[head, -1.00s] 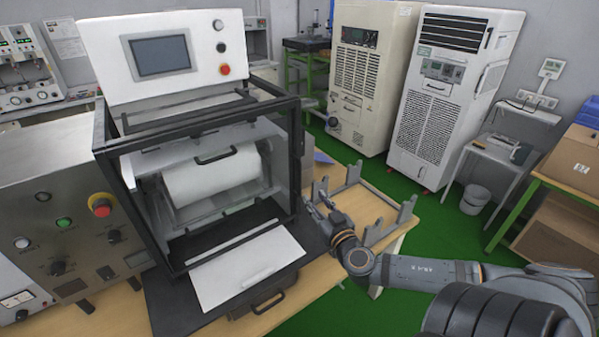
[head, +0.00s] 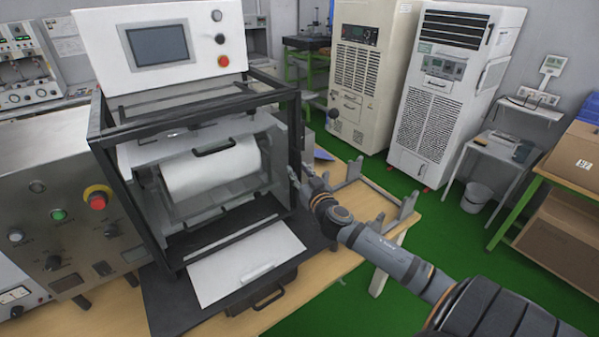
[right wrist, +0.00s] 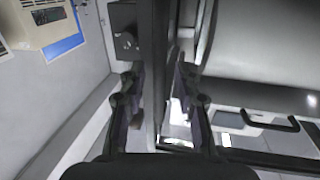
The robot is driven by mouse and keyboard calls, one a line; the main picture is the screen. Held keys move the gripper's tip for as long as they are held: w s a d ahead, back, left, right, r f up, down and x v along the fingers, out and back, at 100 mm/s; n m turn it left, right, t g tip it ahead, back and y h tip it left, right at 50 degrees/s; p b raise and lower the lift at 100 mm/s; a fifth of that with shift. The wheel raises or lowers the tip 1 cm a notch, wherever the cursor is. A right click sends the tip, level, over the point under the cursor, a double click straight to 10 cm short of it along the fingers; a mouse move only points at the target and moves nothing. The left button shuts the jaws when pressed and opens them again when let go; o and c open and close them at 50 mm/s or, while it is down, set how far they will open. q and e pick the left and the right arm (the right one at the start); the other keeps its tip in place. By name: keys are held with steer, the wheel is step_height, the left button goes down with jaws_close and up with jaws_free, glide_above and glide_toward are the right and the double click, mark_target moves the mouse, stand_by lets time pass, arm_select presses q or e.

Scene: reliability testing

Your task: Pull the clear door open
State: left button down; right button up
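The clear door (head: 195,121) is a see-through panel with a black frame on the front of the box-shaped machine. A white roll (head: 212,170) shows through it. My right gripper (head: 299,178) is at the right edge of the frame, about mid-height. In the right wrist view, the fingers of the right gripper (right wrist: 159,102) are spread, one on each side of a dark upright bar (right wrist: 152,60). Gaps show beside the bar, and contact is not clear. The fingertips are small and partly hidden in the head view. My left gripper is out of view.
A metal control box with a red knob (head: 97,198) stands left of the machine. A white plate (head: 245,262) lies in front. A grey bracket fixture (head: 380,195) is on the wooden table to the right.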

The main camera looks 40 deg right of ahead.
jaws_close()
stand_by(0.5)
